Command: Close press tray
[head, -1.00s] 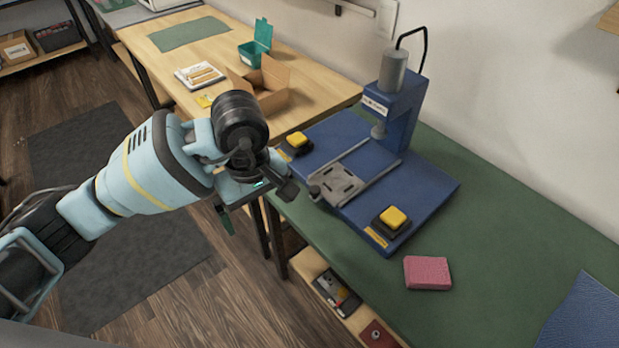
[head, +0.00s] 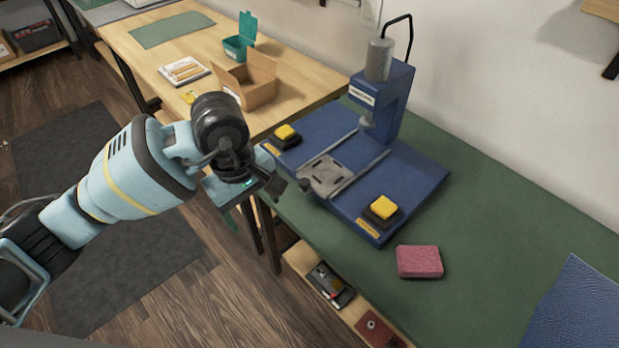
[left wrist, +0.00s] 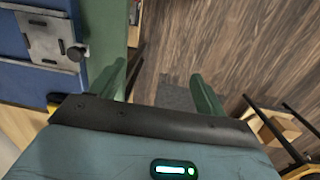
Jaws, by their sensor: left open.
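The press tray (head: 325,175) is a grey metal plate with a dark round knob (head: 305,185) at its front. It sits on the rails at the front edge of the blue press (head: 415,180), out from under the press head. The tray also shows at top left in the left wrist view (left wrist: 48,38), with its knob (left wrist: 76,53). My left gripper (head: 243,214) is open and empty, off the bench's front edge, left of the knob and apart from it. Its two green fingers show spread in the left wrist view (left wrist: 160,75). My right gripper is not in view.
Two yellow buttons (head: 286,132) (head: 383,207) flank the tray on the press base. A pink sponge (head: 419,262) and a blue mat (head: 578,305) lie on the green bench top. A cardboard box (head: 248,85) stands on the wooden table. A low shelf (head: 300,262) runs below the bench.

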